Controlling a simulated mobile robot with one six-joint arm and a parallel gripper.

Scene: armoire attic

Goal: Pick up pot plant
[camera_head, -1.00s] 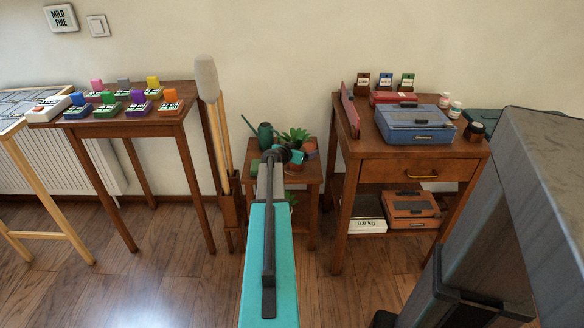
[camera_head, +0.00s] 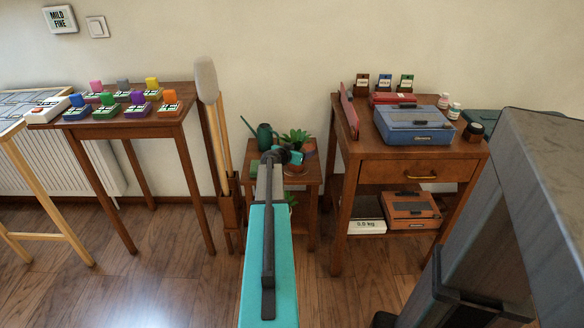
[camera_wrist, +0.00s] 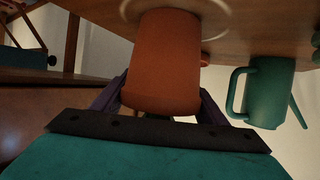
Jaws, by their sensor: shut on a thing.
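The pot plant (camera_head: 296,137) shows green leaves above the small side table in the head view, behind the end of my arm. In the wrist view, which looks inverted, its orange-brown pot (camera_wrist: 162,60) fills the space between the two fingers. My gripper (camera_wrist: 160,98) is shut on this pot; it also shows in the head view (camera_head: 290,156). The pot's end is at or very near the wooden tabletop, and I cannot tell whether they touch.
A green watering can (camera_head: 265,136) stands close beside the plant on the side table (camera_head: 312,173); it also shows in the wrist view (camera_wrist: 268,92). Long-handled tools (camera_head: 217,130) stand to the left. A desk (camera_head: 372,170) with a blue case stands to the right.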

